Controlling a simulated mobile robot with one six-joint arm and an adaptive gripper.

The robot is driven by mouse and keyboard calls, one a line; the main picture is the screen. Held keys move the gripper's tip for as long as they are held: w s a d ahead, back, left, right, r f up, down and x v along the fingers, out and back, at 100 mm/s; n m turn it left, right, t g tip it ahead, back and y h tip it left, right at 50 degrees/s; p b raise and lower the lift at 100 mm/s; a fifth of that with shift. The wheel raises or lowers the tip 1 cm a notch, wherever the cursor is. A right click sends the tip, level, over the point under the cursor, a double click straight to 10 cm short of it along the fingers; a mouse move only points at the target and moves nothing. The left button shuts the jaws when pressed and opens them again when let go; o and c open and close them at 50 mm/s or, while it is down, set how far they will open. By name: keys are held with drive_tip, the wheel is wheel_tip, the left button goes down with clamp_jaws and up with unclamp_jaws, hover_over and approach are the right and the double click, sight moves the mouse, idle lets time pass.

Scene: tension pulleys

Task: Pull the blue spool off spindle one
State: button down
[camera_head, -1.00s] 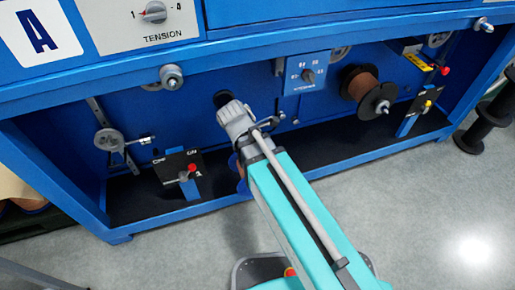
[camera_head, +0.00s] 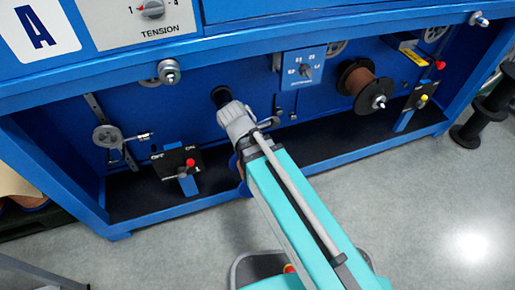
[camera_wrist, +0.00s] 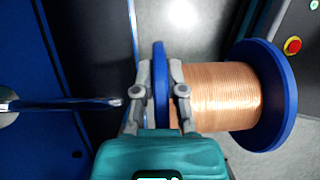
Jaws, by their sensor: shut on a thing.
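The blue spool is wound with copper wire (camera_wrist: 223,97). It lies sideways in the wrist view, with a near blue flange (camera_wrist: 161,70) and a far blue flange (camera_wrist: 276,95). My gripper (camera_wrist: 160,88) is shut on the near flange, one finger on each side. A bare metal spindle (camera_wrist: 70,103) points at the spool from the left, and its tip shows apart from the flange. In the head view my gripper (camera_head: 237,118) is in front of the blue machine panel, and my arm hides most of the spool.
A dark spool with brown wire (camera_head: 360,83) sits on another spindle to the right. A red-knobbed ON/OFF lever (camera_head: 189,166) stands left of my arm. Black spools (camera_head: 480,118) stand at the far right.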

drive_tip(key=shift+s+d, duration=0.2)
drive_tip(key=shift+s, duration=0.55)
drive_tip(key=shift+r, duration=0.2)
wheel_tip(320, 180, up, 43)
drive_tip(key=p, duration=4.3)
